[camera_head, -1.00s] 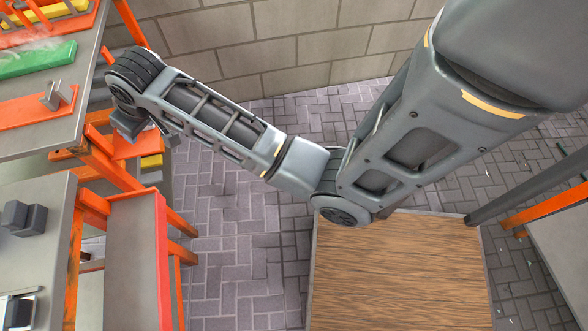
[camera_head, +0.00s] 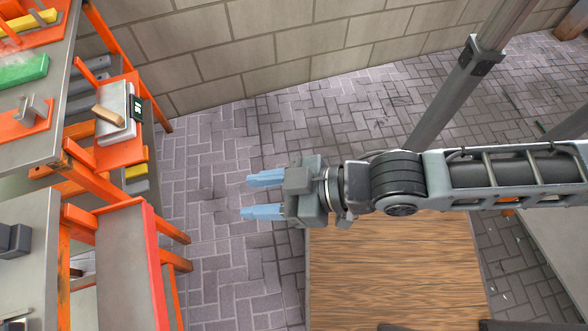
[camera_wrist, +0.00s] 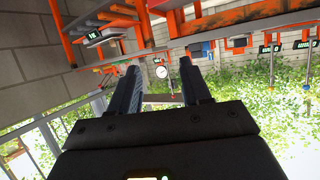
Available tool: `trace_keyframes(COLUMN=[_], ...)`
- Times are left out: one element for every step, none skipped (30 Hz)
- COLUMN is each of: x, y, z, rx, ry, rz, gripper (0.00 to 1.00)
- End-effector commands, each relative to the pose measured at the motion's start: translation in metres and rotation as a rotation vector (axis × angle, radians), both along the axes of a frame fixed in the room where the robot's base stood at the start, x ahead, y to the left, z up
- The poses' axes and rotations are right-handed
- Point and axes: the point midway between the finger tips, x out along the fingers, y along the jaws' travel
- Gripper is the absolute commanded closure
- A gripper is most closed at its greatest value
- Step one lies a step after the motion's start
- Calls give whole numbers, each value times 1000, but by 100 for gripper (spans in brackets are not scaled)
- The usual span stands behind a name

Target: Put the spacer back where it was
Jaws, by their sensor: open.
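My gripper (camera_head: 246,197) points left in the head view, with its two pale blue fingers apart and nothing between them. It is in the air over the paved floor, clear of the benches. In the wrist view the fingers (camera_wrist: 160,68) are also apart and empty. A small tan bar (camera_head: 107,116) lies tilted on a white scale (camera_head: 117,133) with a dark display, on an orange shelf at the left. It may be the spacer; I cannot tell for sure. The display (camera_wrist: 94,35) also shows in the wrist view.
A grey bench (camera_head: 40,125) at upper left holds a green block (camera_head: 24,83) and a metal bracket on an orange plate (camera_head: 22,130). Orange frames edge the left side. A wooden-topped surface (camera_head: 390,270) lies below my arm. The floor between is free.

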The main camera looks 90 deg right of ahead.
Motion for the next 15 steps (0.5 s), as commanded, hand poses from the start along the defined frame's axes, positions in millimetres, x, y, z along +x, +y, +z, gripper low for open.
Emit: trace_keyframes(x=[-16, -23, -31, -36, -40, -45, -48, -50, -53, -54, -55, -56, -56, -56, -56], y=[1, 1, 2, 2, 2, 2, 2, 2, 2, 2, 2, 2, 2, 2, 2], z=[14, 22, 32, 40, 47, 54, 59, 64, 68, 71, 73, 74, 75, 75, 75], rx=[-9, -14, -21, -26, -29, -34, -37, -39, -42, -44, -44, -45, -46, -45, -45], ry=[-18, -34, -54, -68, -80, -94, -103, -112, -120, -126, -129, -132, -133, -134, -135], rz=[16, 24, 34, 40, 46, 54, 59, 62, 66, 67, 69, 71, 71, 72, 72], gripper=[52, 52, 52, 52, 52, 52, 52, 52, 52, 52, 52, 52, 52, 52, 52])
